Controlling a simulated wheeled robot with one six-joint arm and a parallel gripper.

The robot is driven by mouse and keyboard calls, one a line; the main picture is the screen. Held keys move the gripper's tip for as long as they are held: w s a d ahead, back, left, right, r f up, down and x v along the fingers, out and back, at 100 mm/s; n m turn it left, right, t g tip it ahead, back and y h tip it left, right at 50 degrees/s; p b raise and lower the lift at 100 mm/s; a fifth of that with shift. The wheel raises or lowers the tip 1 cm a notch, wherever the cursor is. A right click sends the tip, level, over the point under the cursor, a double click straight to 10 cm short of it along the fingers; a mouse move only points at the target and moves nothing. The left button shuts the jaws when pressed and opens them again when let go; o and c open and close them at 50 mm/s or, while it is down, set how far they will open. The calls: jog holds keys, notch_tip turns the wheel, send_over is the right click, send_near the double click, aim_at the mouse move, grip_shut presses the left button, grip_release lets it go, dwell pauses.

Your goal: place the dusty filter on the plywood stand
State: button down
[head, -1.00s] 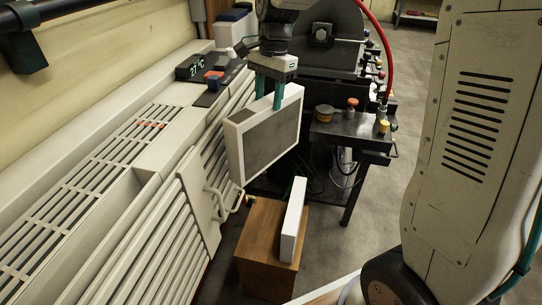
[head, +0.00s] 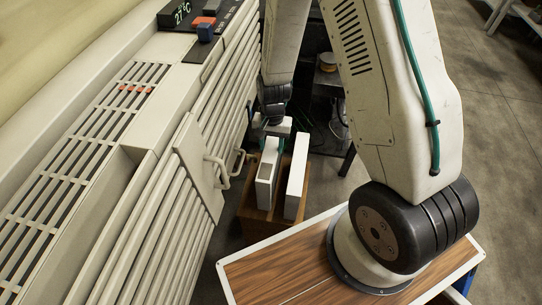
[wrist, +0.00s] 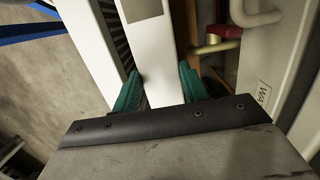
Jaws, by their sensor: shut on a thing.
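The dusty filter (head: 265,183), a white-framed panel with a grey patch on its top edge, is upright in my gripper (head: 272,135). The teal fingers are shut on its top edge. In the wrist view, the filter (wrist: 152,60) runs between the fingertips (wrist: 160,88). The plywood stand (head: 258,228), a brown box, is directly below it. A second white filter (head: 297,172) stands upright on the stand just right of the held one, with a narrow gap. I cannot tell whether the held filter's bottom touches the stand.
A pale slatted unit with a handle (head: 217,172) is close on the left of the stand. The wood-topped surface of my base (head: 275,275) is in front. A dark bench stands behind the stand. Open floor (head: 490,140) lies to the right.

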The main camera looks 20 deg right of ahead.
jog(key=shift+f, duration=2.25)
jog(key=shift+f, duration=0.15)
jog(key=c, duration=0.8)
grip_release()
jog(key=shift+o, duration=0.2)
